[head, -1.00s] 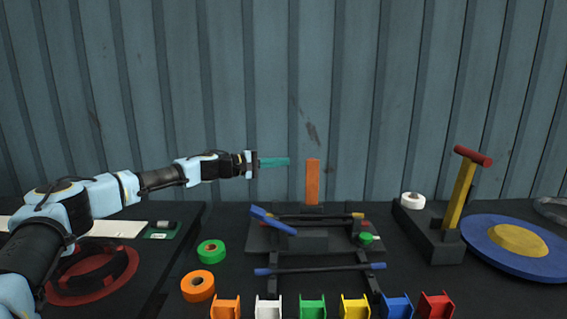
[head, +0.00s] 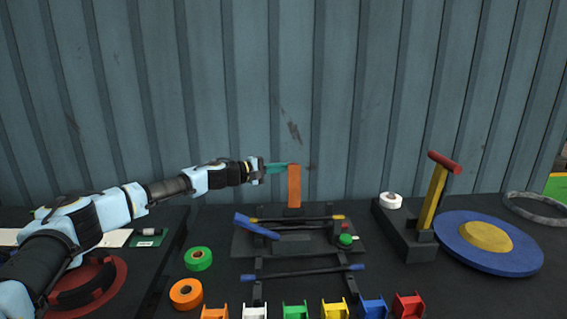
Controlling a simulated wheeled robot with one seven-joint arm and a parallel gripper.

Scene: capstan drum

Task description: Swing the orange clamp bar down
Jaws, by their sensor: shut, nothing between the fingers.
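The orange clamp bar (head: 294,188) stands upright at the back of a dark fixture (head: 243,240) on the table in the head view. My gripper (head: 277,168) has teal fingers and comes in from the left at the height of the bar's top. The fingers are shut with nothing between them. Their tips are at the upper left edge of the bar; I cannot tell whether they touch it. The fixture also carries a blue-handled lever (head: 257,227), a dark rod with a yellow end and a green button (head: 345,240).
A row of coloured spools (head: 295,311) lines the front. Green tape (head: 198,258) and orange tape (head: 186,294) lie left of the fixture. On the right stand a yellow lever with a red handle (head: 434,195), white tape (head: 391,200) and a blue disc (head: 515,255). A corrugated wall rises behind.

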